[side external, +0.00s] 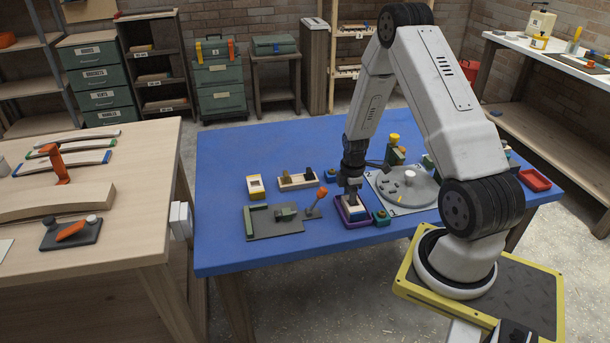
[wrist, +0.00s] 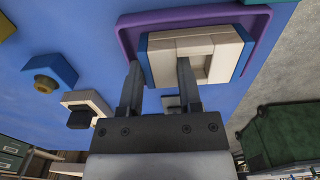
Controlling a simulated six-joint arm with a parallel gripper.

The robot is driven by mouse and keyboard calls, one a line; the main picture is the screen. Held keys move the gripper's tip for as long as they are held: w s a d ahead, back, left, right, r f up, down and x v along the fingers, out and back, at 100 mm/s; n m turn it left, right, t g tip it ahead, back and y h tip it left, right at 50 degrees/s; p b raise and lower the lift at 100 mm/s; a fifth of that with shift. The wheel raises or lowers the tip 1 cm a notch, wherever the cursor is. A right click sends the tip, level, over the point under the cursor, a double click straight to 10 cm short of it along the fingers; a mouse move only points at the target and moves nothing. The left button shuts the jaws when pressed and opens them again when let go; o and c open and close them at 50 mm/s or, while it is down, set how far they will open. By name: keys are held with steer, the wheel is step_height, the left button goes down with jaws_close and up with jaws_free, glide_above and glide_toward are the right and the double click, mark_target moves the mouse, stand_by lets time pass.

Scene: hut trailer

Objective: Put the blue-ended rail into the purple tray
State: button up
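The blue-ended rail (wrist: 215,63) is a cream piece with a blue band at each end and a recess in its middle. In the wrist view it lies across the purple tray (wrist: 128,39), covering most of its floor. In the side view the tray (side external: 354,224) is near the table's front edge, with white and blue parts of the rail (side external: 355,211) showing inside its outline. My gripper (wrist: 160,61) is right over the rail, its fingers apart, one near the left blue end and one over the middle. The side view hides the fingertips; I cannot tell whether they press on the rail.
A grey round turntable (side external: 407,187) stands close right of the tray. A dark green plate (side external: 273,221) and an orange-topped lever (side external: 317,202) are on the left. The blue table (side external: 230,155) is clear at its back left.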

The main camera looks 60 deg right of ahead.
steer(key=o, duration=0.5)
steer(key=shift+r, duration=0.15)
steer(key=shift+r, duration=3.75)
steer(key=a+r+m+t, duration=0.1)
steer(key=a+r+m, duration=0.2)
steer(key=a, duration=0.6)
steer(key=s+a+r+m, duration=0.1)
steer(key=a+r+m, duration=0.2)
steer(key=a, duration=0.6)
steer(key=s+a+r+m+t, duration=0.1)
steer(key=a+r+m, duration=0.2)
steer(key=a, duration=0.6)
steer(key=shift+r+t, duration=0.3)
steer(key=shift+r, duration=0.55)
